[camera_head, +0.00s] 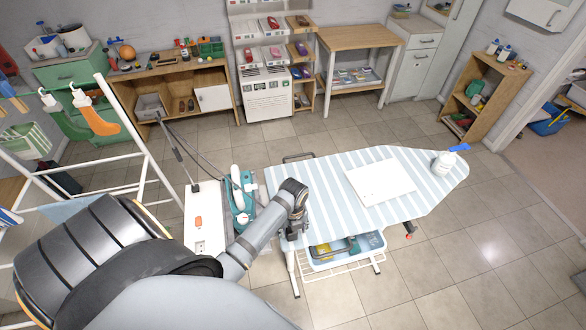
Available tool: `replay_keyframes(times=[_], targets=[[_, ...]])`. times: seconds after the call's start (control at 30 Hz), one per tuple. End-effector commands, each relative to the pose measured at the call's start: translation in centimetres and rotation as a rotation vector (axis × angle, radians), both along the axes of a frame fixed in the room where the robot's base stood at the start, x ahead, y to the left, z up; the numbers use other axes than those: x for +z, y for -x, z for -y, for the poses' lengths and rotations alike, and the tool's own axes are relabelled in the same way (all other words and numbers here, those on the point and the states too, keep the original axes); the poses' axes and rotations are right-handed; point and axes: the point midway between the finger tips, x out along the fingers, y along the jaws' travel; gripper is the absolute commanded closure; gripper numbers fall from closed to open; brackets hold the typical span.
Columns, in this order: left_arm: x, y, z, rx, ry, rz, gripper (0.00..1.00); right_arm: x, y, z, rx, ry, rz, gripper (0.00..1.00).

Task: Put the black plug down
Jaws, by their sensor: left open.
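My left arm reaches in from the lower left, and its gripper (294,229) is at the left end of the striped ironing board (325,185). The gripper is open; its fingertips are small and partly hidden by its own wrist. I cannot make out the black plug; it may be hidden near the gripper. A white surface (203,230) with an orange switch-like piece (198,222) lies left of the board. A teal and white steam iron (240,195) stands between them. My right gripper is not in view.
A lower rack (345,262) holds a blue tray. A white drying rack (135,130) stands left. The tiled floor (470,250) at right is clear.

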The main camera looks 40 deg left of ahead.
Motion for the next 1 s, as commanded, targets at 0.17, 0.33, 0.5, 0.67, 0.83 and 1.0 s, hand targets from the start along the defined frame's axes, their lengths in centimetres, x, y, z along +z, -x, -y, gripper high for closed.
replay_keyframes(times=[0.17,0.33,0.5,0.67,0.83,1.0], targets=[[0.5,0.0,0.0,0.0,0.0,0.0,0.42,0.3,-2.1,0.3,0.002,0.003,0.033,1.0],[3.3,-0.1,-0.1,0.0,-0.001,0.006,0.42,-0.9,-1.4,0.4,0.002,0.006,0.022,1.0],[7.6,-0.1,0.0,-0.001,-0.002,0.007,0.42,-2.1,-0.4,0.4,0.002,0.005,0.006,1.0],[11.4,0.0,0.0,-0.001,-0.001,0.002,0.42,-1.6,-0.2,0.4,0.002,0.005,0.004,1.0],[12.5,0.0,0.0,0.001,-0.001,-0.001,0.42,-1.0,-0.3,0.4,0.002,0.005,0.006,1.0],[12.5,0.0,0.0,0.0,-0.001,-0.001,0.42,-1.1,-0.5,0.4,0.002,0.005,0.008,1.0]])
